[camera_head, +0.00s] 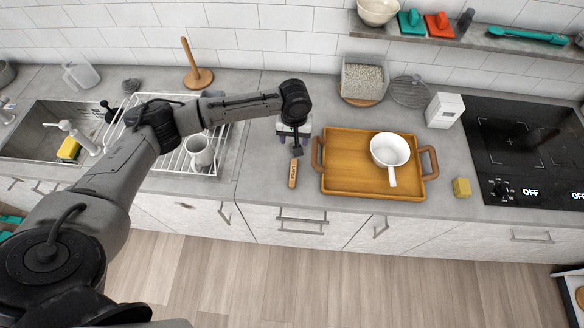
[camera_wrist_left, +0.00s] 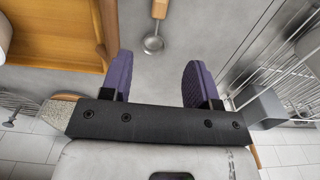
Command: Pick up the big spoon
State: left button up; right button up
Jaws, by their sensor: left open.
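The big spoon lies on the grey counter, with its wooden handle (camera_head: 293,174) toward the front edge, left of the wooden tray. In the left wrist view its metal bowl (camera_wrist_left: 153,43) shows just beyond the gap between the fingertips, with part of the handle at the top edge. My left gripper (camera_head: 295,141) points down over the bowl end, which it hides in the head view. Its purple-padded fingers (camera_wrist_left: 157,65) are apart, with nothing held between them. My right gripper is in neither view.
The wooden tray (camera_head: 343,184) with a white pan (camera_head: 389,150) stands close on the right. A wire dish rack (camera_head: 172,161) with a mug (camera_head: 200,151) is on the left. A yellow sponge (camera_head: 462,187) lies right of the tray. The counter around the spoon handle is clear.

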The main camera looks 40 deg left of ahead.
pick_arm(q)
send_over(294, 160)
notch_tip(294, 160, down, 8)
jog(key=shift+s+d+f, duration=0.1)
jog(key=shift+w+f+b, duration=0.2)
jog(key=shift+f+b, duration=0.1)
jog(key=shift+f, duration=2.3)
jog(key=shift+c, duration=0.4)
jog(key=c, duration=0.9)
